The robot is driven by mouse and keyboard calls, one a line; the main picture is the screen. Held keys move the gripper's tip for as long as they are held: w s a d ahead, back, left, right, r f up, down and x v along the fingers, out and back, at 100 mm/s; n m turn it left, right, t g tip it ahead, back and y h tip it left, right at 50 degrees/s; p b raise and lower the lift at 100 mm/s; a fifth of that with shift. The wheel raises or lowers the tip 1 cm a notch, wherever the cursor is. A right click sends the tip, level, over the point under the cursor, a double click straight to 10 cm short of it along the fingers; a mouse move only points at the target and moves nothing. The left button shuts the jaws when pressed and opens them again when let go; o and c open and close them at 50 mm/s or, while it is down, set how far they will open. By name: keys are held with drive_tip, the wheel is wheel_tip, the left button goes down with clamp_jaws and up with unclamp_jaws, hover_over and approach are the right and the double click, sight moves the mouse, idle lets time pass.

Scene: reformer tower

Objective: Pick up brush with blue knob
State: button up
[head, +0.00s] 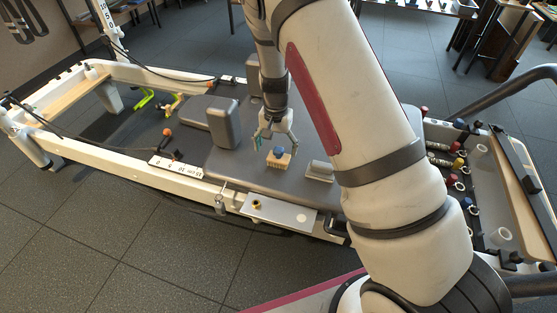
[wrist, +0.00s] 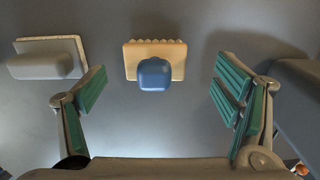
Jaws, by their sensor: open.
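The brush with the blue knob (head: 279,155) sits on the grey padded carriage of the reformer in the head view. It has a tan, ridged body under a rounded blue knob. In the wrist view the brush (wrist: 154,66) lies ahead of and between the fingers, a little left of centre. My gripper (head: 276,138) is above the carriage beside the brush in the head view. In the wrist view my gripper (wrist: 162,93) is open, with green pads wide apart and nothing between them touching the brush.
A grey-topped block with a pale base (head: 320,171) lies right of the brush; it also shows in the wrist view (wrist: 48,60). An upright grey shoulder pad (head: 223,123) stands left of the brush.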

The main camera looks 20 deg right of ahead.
sight(279, 157)
drive_tip(key=f+b, duration=0.2)
drive_tip(key=f, duration=0.1)
drive_tip(key=d+f+b, duration=0.1)
drive_tip(key=f, duration=0.1)
drive_tip(key=shift+f, duration=0.15)
drive_tip(key=shift+a, duration=0.1)
drive_tip(key=c, duration=1.3)
